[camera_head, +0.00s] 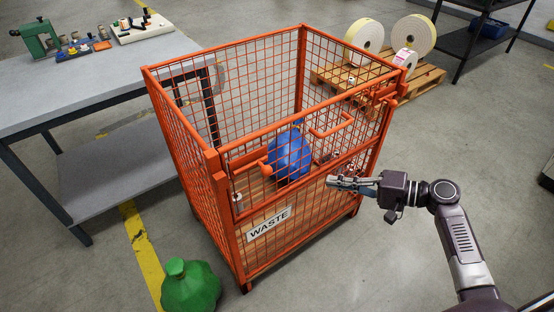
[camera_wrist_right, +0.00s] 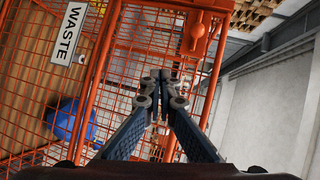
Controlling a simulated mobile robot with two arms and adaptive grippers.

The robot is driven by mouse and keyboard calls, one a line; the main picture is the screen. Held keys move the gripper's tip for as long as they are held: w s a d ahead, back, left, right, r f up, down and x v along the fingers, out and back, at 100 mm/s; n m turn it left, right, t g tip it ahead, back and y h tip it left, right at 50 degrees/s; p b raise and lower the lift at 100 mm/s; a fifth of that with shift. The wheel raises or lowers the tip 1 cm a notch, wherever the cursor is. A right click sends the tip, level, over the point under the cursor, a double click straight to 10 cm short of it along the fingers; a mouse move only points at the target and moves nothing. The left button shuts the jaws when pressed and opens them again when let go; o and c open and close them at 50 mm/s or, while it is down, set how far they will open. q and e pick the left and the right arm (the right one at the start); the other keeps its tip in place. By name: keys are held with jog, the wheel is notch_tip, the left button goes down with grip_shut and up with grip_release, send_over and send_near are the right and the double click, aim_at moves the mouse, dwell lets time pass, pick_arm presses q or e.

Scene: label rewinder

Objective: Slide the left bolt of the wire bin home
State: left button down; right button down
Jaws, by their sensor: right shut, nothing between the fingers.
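The orange wire bin (camera_head: 187,135) stands in the middle of the head view with a WASTE plate (camera_head: 268,224) low on its front. The left bolt (camera_head: 264,168) shows as an orange rod and knob at the left of the front gate. Its knob also shows near the top of the right wrist view (camera_wrist_right: 198,31). I cannot tell how far the bolt sits in its keeper. My right gripper (camera_head: 333,182) is shut and empty in front of the gate, right of the bolt and apart from it; its fingertips meet in the right wrist view (camera_wrist_right: 160,77). My left gripper is not in view.
A blue bag (camera_head: 289,154) lies inside the bin. The right-hand bolt (camera_head: 386,93) is at the gate's right side, near a gate handle (camera_head: 332,126). A green bag (camera_head: 190,287) sits on the floor at front left. A grey workbench (camera_head: 100,90) stands left. Floor in front is clear.

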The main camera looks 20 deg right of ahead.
aim_at(264, 168)
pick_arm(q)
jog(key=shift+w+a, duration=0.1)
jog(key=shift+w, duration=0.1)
pick_arm(e)
jog(key=shift+n+y, duration=0.5)
jog(key=shift+y, duration=0.2)
jog(key=r, duration=0.4)
jog(key=a+r, duration=0.1)
jog(key=r, duration=0.1)
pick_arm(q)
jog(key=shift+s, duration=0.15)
